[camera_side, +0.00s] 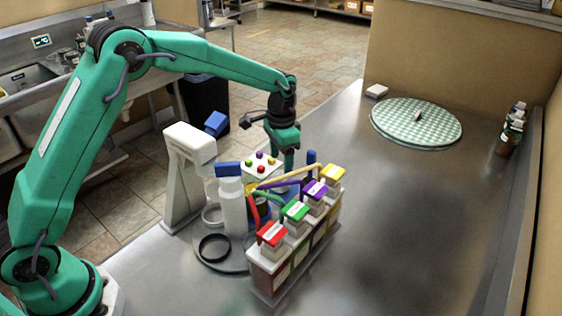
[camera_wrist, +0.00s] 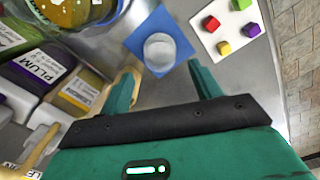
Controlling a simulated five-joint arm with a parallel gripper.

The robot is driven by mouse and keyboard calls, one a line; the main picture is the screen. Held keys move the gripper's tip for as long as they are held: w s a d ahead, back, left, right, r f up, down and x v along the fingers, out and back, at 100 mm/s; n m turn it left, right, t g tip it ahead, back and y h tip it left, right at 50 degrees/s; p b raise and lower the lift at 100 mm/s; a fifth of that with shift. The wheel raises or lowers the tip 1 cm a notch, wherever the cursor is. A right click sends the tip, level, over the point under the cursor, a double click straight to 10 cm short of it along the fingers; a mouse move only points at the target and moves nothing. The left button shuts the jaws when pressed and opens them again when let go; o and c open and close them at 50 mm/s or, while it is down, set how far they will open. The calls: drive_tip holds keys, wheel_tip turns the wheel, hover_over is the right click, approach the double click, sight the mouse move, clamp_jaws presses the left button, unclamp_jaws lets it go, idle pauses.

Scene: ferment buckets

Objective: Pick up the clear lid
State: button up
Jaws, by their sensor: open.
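A round, clear piece (camera_wrist: 160,52), which looks like the clear lid, sits on a blue square (camera_wrist: 150,30) in the wrist view. I cannot make it out in the side view, where bottles and boxes stand in front. My gripper (camera_wrist: 161,70) is open, with one finger on either side just short of the clear piece. Nothing is held. In the side view my gripper (camera_side: 287,160) points down behind the row of boxes; its fingertips are partly hidden.
A white card (camera_side: 262,166) with several coloured cubes lies close by. Labelled boxes with coloured tops (camera_side: 297,211) and a white bottle (camera_side: 232,206) crowd the near side. An amber round vessel (camera_wrist: 75,10) is at upper left. The table (camera_side: 400,220) is clear to the right.

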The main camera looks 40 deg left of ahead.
sight(280, 175)
drive_tip(key=shift+f, duration=0.5)
drive_tip(key=shift+s+f, duration=0.1)
drive_tip(key=shift+f, duration=2.5)
drive_tip(key=c, duration=1)
drive_tip(key=shift+c, duration=0.2)
drive_tip(key=shift+r, duration=0.1)
drive_tip(key=shift+r, duration=4.95)
